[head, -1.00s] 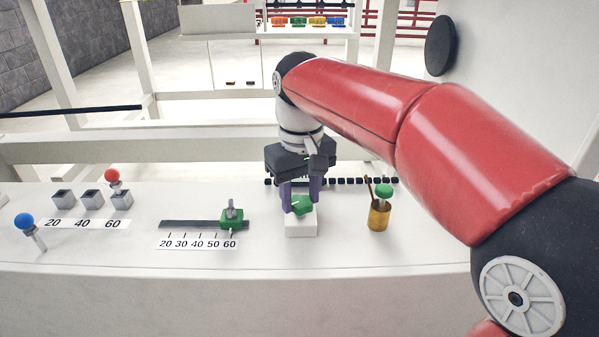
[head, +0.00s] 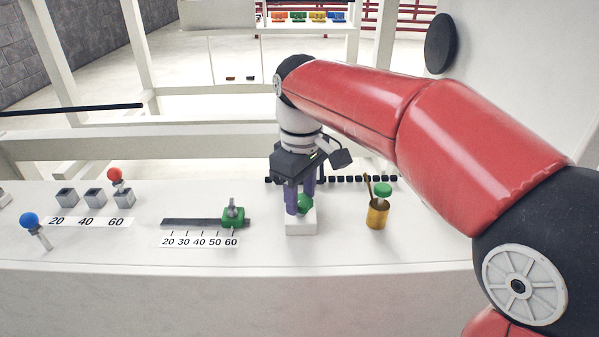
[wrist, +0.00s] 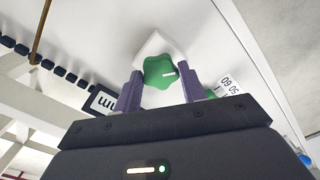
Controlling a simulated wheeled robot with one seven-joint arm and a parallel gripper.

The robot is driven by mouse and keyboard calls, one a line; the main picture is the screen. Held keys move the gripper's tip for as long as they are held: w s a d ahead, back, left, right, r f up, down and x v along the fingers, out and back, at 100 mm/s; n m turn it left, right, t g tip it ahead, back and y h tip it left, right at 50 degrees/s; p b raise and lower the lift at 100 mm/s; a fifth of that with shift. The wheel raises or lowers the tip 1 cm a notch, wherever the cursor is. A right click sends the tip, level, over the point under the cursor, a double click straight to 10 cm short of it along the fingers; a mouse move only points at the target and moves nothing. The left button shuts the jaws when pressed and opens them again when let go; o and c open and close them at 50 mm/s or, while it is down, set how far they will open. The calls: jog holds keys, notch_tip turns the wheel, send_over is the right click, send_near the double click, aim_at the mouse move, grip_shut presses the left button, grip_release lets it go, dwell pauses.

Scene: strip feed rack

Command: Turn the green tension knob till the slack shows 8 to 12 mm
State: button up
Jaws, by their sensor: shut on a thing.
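The green tension knob (head: 306,203) sits on a small white block (head: 300,227) in the middle of the bench. My gripper (head: 299,207) points down over it, with its purple fingers on either side of the knob, shut on it. A label or display (wrist: 103,101) with "mm" shows partly behind my gripper there; no slack number can be read.
A green slider (head: 233,216) stands near 60 on its scale left of the knob. A brass cup (head: 377,214) with a green-topped item stands to the right. Red (head: 114,174) and blue (head: 29,220) ball-topped levers are at the left. Bench front is clear.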

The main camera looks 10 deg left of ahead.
dwell(0.5)
jog(key=o, duration=0.6)
jog(key=shift+c, duration=0.2)
jog(key=shift+r, duration=3)
jog(key=shift+o, duration=0.3)
jog(key=shift+o, duration=1.3)
jog(key=shift+r, duration=0.1)
